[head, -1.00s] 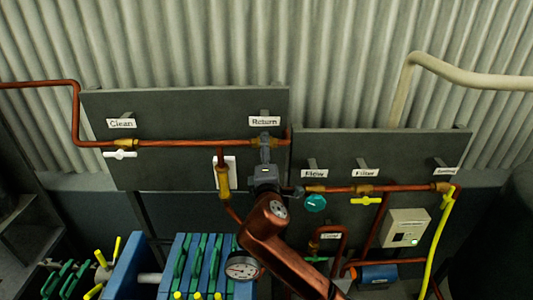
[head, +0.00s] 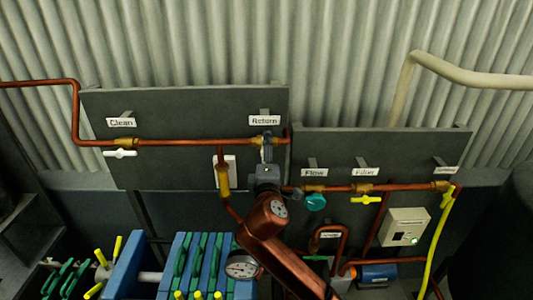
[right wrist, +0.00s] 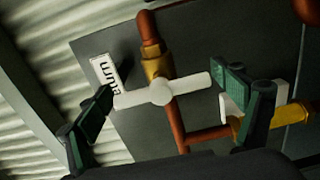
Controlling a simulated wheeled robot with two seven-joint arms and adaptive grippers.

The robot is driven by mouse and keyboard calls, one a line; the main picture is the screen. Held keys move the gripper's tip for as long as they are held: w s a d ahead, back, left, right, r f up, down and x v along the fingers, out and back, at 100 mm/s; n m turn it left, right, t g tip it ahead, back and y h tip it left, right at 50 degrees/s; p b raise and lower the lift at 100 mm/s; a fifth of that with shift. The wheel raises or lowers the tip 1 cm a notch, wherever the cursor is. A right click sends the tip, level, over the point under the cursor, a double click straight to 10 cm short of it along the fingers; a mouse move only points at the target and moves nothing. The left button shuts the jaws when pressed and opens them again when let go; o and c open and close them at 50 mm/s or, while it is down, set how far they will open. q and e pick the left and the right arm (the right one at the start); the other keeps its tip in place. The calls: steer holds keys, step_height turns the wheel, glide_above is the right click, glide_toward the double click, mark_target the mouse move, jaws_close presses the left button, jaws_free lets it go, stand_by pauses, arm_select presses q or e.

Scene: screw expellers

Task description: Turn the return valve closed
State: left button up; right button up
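The return valve (right wrist: 160,92) has a white bar handle and sits at a brass fitting (right wrist: 156,62) on a copper pipe. In the right wrist view its handle lies across the pipe. My right gripper (right wrist: 165,84) is open, with one finger by each end of the handle; I cannot tell whether either touches. In the head view my right gripper (head: 266,156) is in front of the valve, below the "Return" label (head: 264,120), and hides most of it. My left gripper is not in view.
The clean valve (head: 120,154) is to the left. The flow valve (head: 316,202) and the yellow filter valve (head: 366,199) are to the right. A vertical pipe with a brass piece (head: 223,177) is close left of my gripper. A pressure gauge (head: 241,267) is below.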

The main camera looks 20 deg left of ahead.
steer(key=shift+o, duration=0.8)
steer(key=v, duration=1.2)
